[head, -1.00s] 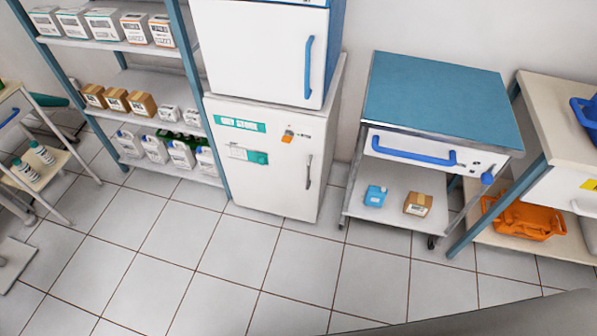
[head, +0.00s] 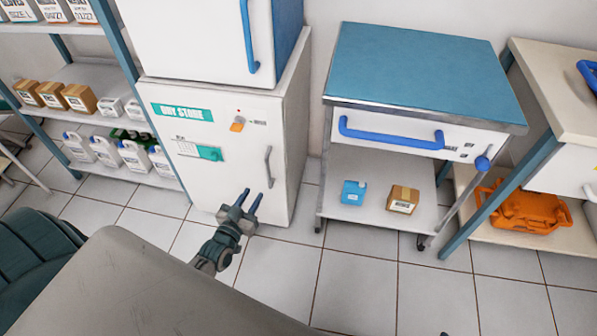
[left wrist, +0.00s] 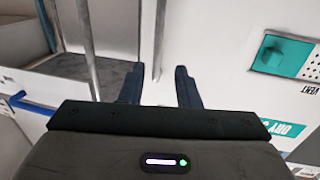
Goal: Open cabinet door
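The lower white cabinet door (head: 215,170) is shut and carries a teal sign reading "DRY STORE". Its grey vertical handle (head: 268,167) is near the door's right edge. My left gripper (head: 251,196) is open and empty, with its fingers pointing toward the door just below the handle. In the left wrist view, the handle (left wrist: 161,40) lies ahead, with its near end in line with the gap between the open fingertips (left wrist: 158,84); I see no contact. My right gripper is not recognisable in these frames.
An upper white cabinet (head: 185,45) with a blue handle (head: 248,38) sits on top. A blue-topped cart (head: 425,75) stands to the right with a gap. Shelves (head: 85,75) with boxes and bottles stand left. Tiled floor (head: 290,275) in front is clear.

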